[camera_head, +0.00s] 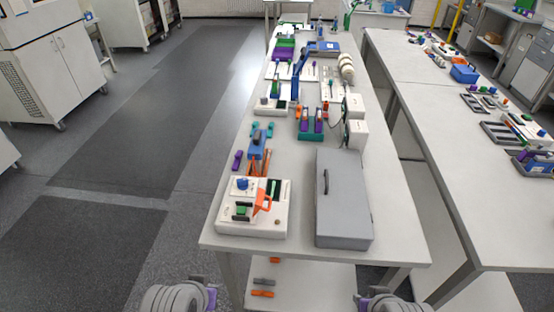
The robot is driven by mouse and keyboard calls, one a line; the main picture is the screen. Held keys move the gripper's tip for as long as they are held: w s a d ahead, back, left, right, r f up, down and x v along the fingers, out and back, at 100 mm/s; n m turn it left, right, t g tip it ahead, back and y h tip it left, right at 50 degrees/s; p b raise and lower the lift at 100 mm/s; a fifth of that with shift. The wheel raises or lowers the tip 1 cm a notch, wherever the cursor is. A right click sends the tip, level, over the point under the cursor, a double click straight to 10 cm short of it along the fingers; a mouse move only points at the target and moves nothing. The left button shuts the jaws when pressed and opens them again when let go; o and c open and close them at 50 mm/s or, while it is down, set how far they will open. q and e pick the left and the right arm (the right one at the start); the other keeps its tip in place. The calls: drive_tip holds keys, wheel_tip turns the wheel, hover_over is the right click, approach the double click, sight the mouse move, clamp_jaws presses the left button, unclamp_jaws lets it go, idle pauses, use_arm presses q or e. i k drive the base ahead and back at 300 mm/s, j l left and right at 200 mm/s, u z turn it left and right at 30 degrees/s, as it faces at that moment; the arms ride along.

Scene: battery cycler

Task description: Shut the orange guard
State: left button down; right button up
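The orange guard (263,203) is a small frame on a white device (250,228) at the near left of the long table. It stands raised and tilted at the right of a dark and green slot part (241,210), not lying flat over it. A blue knob (242,184) sits on the device behind. My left gripper (196,292) shows only in part at the bottom edge, left of the table and well away from the guard. My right gripper (378,294) is also cut off at the bottom, right of centre. Neither one's fingers can be made out clearly.
A closed grey case (343,200) lies right of the device. Orange, blue and purple parts (257,150) stand behind it. White units (354,130) stand behind the case. A lower shelf (290,288) holds small orange and grey pieces. The floor to the left is clear.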

sight(259, 203)
drive_tip(key=l+u, duration=0.2)
drive_tip(key=u, duration=0.15)
drive_tip(key=l+u, duration=0.15)
drive_tip(key=u, duration=0.25)
drive_tip(key=k+l+u, duration=0.15)
drive_tip(key=u, duration=0.2)
drive_tip(key=k+l+u, duration=0.35)
drive_tip(key=k+l, duration=0.4)
drive_tip(key=i+j, duration=0.3)
drive_tip(key=j, duration=0.15)
drive_tip(key=i+j+u, duration=0.15)
drive_tip(key=i+j, duration=0.2)
drive_tip(key=j, duration=0.1)
